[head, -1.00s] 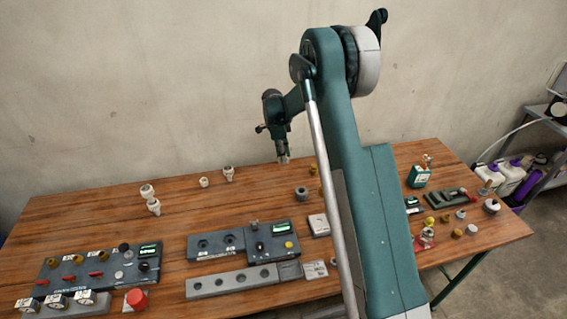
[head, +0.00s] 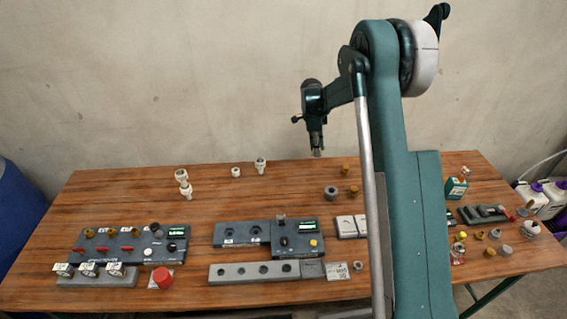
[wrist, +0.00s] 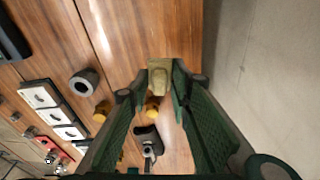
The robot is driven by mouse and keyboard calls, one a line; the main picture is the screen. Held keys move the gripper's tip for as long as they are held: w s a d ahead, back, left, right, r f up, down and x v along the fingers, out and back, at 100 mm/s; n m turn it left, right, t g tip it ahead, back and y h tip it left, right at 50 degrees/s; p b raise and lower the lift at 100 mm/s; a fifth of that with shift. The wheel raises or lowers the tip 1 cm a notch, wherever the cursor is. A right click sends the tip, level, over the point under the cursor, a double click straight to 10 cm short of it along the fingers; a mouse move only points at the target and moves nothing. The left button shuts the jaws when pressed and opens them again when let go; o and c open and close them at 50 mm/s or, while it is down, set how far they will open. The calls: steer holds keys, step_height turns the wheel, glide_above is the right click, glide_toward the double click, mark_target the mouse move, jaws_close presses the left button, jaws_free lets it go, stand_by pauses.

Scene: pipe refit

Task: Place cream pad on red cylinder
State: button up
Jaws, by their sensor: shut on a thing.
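The red cylinder (head: 161,278) stands upright on a small pale base near the table's front left. My gripper (head: 317,153) is over the back middle of the table, far to the right of the red cylinder. In the wrist view its fingers (wrist: 160,92) are closed on a small tan-cream block (wrist: 159,75), which looks like the cream pad. The pad shows beyond the fingertips with the wooden table below it. In the head view it is too small to make out. The red cylinder is not seen in the wrist view.
A grey block with holes (head: 265,271) and another panel (head: 290,237) lie mid-table. White fittings (head: 183,182) stand at the back left. A blue barrel (head: 15,210) is left of the table.

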steer(key=s+a+r+n, duration=0.1)
steer(key=s+a, duration=0.3)
steer(key=a, duration=0.6)
steer(key=s+a+r+n, duration=0.1)
steer(key=s+a+n, duration=0.15)
steer(key=a, duration=0.75)
step_height(320, 180, up, 5)
steer(key=n+t+p, duration=0.1)
steer(key=n+p, duration=0.2)
steer(key=n, duration=0.4)
glide_above(160, 274)
steer(key=shift+f+y, duration=0.2)
steer(key=shift+y, duration=0.1)
steer(key=shift+f+b, duration=0.4)
steer(key=shift+f, duration=2.7)
steer(key=shift+f, duration=0.15)
